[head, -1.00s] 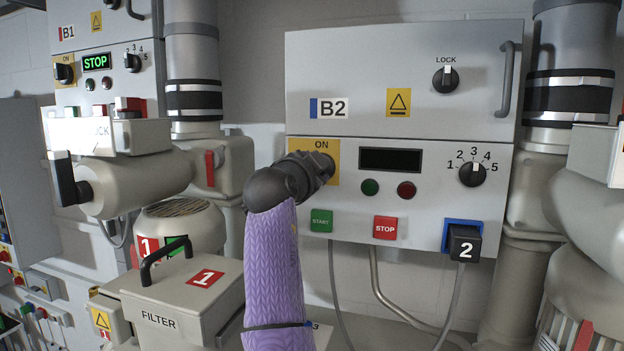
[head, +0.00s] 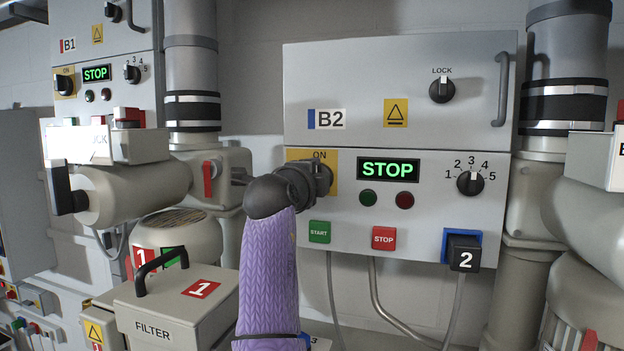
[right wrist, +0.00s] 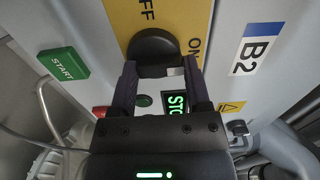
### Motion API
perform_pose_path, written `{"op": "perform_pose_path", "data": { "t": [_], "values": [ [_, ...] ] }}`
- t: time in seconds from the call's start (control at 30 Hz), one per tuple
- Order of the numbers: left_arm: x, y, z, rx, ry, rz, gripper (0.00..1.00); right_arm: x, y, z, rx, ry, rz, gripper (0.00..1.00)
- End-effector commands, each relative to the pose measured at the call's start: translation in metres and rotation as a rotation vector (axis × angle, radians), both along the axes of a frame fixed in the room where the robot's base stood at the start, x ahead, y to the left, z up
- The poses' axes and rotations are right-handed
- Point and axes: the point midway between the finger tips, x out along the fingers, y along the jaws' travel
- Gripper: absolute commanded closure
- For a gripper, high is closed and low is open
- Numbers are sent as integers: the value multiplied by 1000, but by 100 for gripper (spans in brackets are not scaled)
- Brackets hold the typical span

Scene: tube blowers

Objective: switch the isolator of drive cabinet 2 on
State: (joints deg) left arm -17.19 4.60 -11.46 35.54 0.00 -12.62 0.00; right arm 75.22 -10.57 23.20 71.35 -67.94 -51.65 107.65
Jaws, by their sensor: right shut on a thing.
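Drive cabinet 2, labelled B2 (head: 328,119), stands in the middle of the head view. Its isolator is a black rotary knob on a yellow ON/OFF plate (head: 325,156) at the left of the lower panel. My right gripper (head: 322,180) is at the plate and hides most of the knob in the head view. The right wrist view shows the knob (right wrist: 153,46) between the two fingers of my right gripper (right wrist: 158,72), which is shut on it. The cabinet's display (head: 388,169) is lit and reads STOP in green. My left gripper is not in view.
Below the display are a green START button (head: 320,232), a red STOP button (head: 383,238) and a black plug marked 2 (head: 463,253). Cabinet B1 (head: 96,73) and a filter box (head: 172,300) stand at the left. Pipes flank B2.

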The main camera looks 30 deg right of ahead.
Motion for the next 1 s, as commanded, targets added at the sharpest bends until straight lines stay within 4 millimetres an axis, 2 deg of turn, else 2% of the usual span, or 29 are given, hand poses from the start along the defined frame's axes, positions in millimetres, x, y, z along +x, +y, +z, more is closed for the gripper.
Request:
{"op": "perform_pose_path", "data": {
  "t": [0.6, 0.63, 0.77, 1.0],
  "values": [
    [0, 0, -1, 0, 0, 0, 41, 0, 0, -1, 25, -23, 0, 97],
    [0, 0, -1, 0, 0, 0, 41, 0, 0, -1, 25, -23, 0, 32],
    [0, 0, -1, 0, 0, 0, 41, 0, 0, -1, 24, -23, 0, 5],
    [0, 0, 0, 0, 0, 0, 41, 0, 0, -1, 23, -24, 0, 3]
  ]
}}
